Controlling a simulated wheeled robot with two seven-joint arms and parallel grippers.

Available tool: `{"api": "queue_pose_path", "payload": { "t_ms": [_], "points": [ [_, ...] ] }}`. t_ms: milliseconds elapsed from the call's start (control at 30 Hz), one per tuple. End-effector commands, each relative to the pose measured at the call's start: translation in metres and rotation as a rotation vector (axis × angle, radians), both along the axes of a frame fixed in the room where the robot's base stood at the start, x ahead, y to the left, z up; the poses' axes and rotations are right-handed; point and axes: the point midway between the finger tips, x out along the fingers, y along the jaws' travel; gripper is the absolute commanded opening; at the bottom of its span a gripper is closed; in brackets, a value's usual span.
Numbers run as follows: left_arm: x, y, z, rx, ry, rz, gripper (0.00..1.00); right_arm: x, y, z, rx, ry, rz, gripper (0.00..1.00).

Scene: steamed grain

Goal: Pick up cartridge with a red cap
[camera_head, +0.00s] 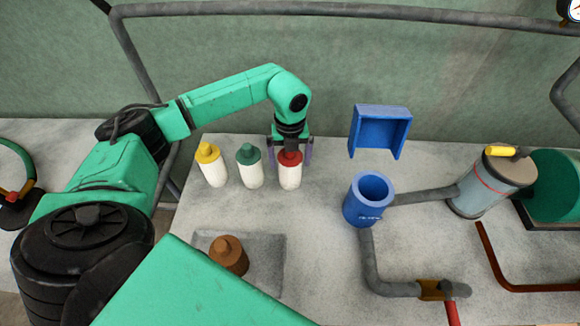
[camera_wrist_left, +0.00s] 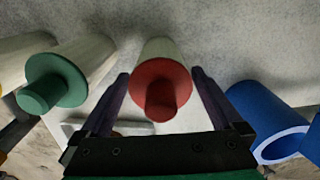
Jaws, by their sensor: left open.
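The cartridge with a red cap (camera_head: 290,173) stands upright on the table, at the right end of a row of cartridges. Its white body and red cap also show in the left wrist view (camera_wrist_left: 161,88), between my fingers. My left gripper (camera_head: 290,158) is open above it, with one finger on each side of the red cap. In the left wrist view the fingers of this gripper (camera_wrist_left: 160,95) are apart from the cap, with a gap on both sides. The gripper's wrist hides part of the cap's top in the head view. My right gripper is not in view.
A green-capped cartridge (camera_head: 249,167) and a yellow-capped cartridge (camera_head: 211,164) stand to the left. A brown-capped item (camera_head: 229,255) sits in a grey tray (camera_head: 268,262) in front. A blue cylinder (camera_head: 363,207) and blue bracket (camera_head: 380,130) are to the right, with grey pipes (camera_head: 420,196).

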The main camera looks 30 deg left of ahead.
Motion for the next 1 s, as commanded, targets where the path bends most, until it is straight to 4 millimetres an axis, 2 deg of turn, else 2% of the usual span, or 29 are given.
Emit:
{"api": "queue_pose_path", "payload": {
  "t_ms": [100,167,200,333,633,767,867,1000],
  "points": [
    [0.000,0.000,0.000,0.000,0.000,0.000,1.00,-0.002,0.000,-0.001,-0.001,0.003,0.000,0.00],
    [0.000,0.000,0.000,0.000,0.000,0.000,0.77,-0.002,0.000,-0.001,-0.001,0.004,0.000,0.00],
    [0.000,0.000,0.000,0.000,0.000,0.000,0.62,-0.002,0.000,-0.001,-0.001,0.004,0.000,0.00],
    [0.000,0.000,0.000,0.000,0.000,0.000,0.12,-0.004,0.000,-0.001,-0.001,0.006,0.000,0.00],
    [0.001,0.000,0.004,-0.001,-0.003,0.000,0.11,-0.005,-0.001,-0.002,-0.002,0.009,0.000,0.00],
    [0.001,0.000,0.017,-0.001,-0.004,0.000,0.11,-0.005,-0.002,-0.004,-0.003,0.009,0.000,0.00],
    [0.002,0.000,0.039,-0.001,-0.008,0.001,0.11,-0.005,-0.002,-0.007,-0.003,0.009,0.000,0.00],
    [0.002,0.000,0.089,-0.002,-0.010,-0.001,0.11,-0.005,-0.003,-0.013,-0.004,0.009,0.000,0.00]
  ]
}}
